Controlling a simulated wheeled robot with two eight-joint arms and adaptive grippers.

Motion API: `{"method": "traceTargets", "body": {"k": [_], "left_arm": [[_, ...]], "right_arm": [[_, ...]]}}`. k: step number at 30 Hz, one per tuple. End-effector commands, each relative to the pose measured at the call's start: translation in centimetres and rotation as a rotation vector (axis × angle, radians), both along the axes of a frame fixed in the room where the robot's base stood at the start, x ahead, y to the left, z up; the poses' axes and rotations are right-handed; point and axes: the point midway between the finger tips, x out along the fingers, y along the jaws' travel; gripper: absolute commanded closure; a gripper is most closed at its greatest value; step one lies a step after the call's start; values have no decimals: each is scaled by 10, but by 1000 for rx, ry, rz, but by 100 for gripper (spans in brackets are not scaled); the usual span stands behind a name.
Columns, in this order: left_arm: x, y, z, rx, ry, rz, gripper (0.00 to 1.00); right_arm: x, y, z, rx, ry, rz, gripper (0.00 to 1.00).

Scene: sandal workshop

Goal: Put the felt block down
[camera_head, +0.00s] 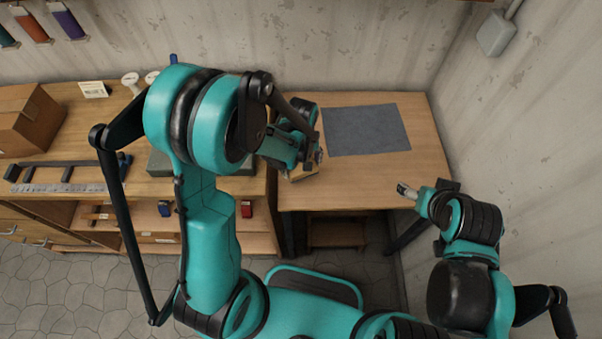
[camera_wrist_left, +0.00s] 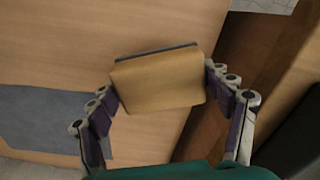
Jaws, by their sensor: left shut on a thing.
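The felt block (camera_wrist_left: 158,82) is a tan wooden block with a thin grey layer along one long side. My left gripper (camera_wrist_left: 160,88) is shut on it, one finger at each end. In the head view my left gripper (camera_head: 304,165) is at the left edge of the right-hand table (camera_head: 350,180), left of the grey mat (camera_head: 366,130). A little of the block (camera_head: 300,176) shows under the fingers there. I cannot tell whether the block touches the table. My right gripper (camera_head: 404,190) is by the table's front right corner; its opening is too small to judge.
A workbench with a cardboard box (camera_head: 28,120), a metal ruler (camera_head: 60,188) and white spools (camera_head: 131,81) stands at the left. Bare wood lies in front of the mat. A wall closes off the right side.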

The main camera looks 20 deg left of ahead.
Motion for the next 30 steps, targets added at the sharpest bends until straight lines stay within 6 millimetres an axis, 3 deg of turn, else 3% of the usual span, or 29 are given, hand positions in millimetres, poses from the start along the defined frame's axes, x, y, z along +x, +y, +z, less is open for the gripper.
{"method": "traceTargets", "body": {"k": [5,11,23,24,26,30], "left_arm": [[3,1,-12,0,0,-1,62],[3,1,-41,0,0,-1,62],[3,1,-46,0,0,-1,62],[3,1,-45,0,0,-1,13],[3,1,-45,0,0,-1,0],[3,1,-45,0,0,-1,0]], "right_arm": [[0,0,-5,0,0,0,29],[0,0,-17,0,0,0,29],[0,0,-21,0,0,0,29],[0,0,-20,0,0,0,29],[0,0,-19,0,0,0,29],[0,0,-19,0,0,0,29]]}}
